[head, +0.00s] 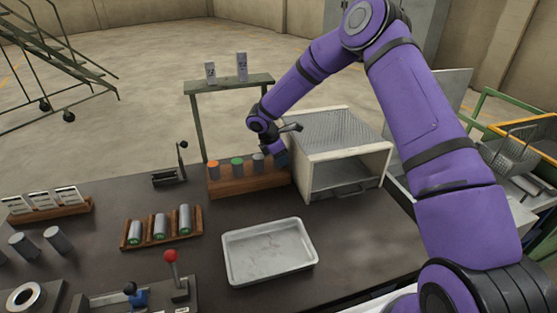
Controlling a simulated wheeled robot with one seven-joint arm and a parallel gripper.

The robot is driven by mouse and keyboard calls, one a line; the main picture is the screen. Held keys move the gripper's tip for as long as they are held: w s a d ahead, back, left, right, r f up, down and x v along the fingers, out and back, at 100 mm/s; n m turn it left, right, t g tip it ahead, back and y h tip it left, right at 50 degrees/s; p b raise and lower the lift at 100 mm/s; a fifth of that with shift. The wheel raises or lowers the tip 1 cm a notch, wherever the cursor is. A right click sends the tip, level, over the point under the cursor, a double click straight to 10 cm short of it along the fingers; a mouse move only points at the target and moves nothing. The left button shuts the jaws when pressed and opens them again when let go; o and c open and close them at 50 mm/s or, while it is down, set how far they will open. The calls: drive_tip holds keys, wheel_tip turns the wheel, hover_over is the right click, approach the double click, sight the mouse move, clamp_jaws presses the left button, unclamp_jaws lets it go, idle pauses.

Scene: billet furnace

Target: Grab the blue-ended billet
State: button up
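A wooden rack (250,184) stands near the back of the dark table and holds upright billets in a row. One has an orange end (213,164), one a green end (237,161), and one looks grey-violet (258,158). A dark blue patch (283,159) shows at the rack's right end, directly under my wrist; it looks like the blue-ended billet, but it is partly hidden. My gripper (280,154) points down there. Its fingers are too small and covered to show whether they are open, or whether they touch the billet.
A white box furnace (345,145) with an open front stands close to the rack's right. A pale tray (268,252) lies in front. A smaller rack (161,229) holds green-ended billets. A red-knobbed lever (171,257) stands at the front. A sign frame (228,84) rises behind.

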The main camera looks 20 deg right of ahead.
clamp_jaws()
